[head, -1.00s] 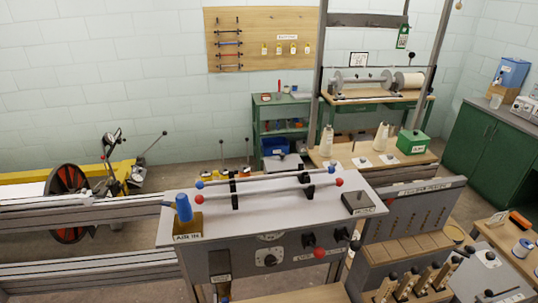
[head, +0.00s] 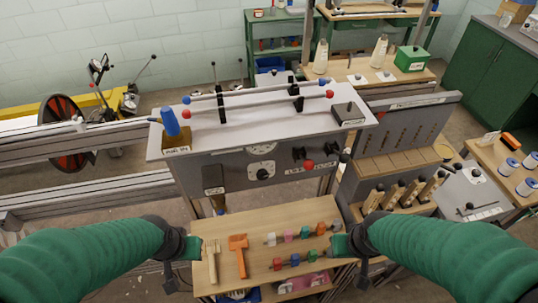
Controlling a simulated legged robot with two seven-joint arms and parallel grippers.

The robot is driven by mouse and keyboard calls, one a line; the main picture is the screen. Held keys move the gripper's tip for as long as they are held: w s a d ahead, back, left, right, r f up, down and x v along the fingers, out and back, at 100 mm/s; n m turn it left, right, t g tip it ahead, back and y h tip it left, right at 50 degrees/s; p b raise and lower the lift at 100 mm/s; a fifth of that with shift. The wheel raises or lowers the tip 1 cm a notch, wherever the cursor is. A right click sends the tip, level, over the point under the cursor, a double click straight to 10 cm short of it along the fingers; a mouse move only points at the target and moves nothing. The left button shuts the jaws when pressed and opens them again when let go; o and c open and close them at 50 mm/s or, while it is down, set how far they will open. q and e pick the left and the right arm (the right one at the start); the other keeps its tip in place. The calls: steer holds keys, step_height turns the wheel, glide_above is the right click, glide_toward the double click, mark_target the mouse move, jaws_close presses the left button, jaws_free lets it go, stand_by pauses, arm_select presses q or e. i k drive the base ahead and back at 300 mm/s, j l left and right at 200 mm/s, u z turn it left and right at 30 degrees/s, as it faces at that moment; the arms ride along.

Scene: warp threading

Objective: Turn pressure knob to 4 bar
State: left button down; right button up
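A grey machine cabinet (head: 225,172) with a light top stands in the middle of the head view. Its front panel carries a round pale dial (head: 262,149) and, below it, a black knob (head: 263,173) on a white plate, likely the pressure knob. The markings and the knob's setting are too small to read. My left gripper (head: 193,248) and my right gripper (head: 338,246) are at the left and right sides of a low wooden table, below and in front of the panel. Both are apart from the knob. Their fingers are too small and dark to tell open from shut.
More black knobs (head: 299,153) and a red ball knob (head: 309,165) sit right of the dial. The wooden table (head: 225,218) holds orange and tan tools and small coloured pieces. A blue-handled tool (head: 170,121) stands in a box on the cabinet's left end.

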mark_target(262, 174)
steer(key=k+j+u, duration=0.1)
steer(key=u, duration=0.3)
steer(key=k+j+u, duration=0.1)
steer(key=j+u, duration=0.3)
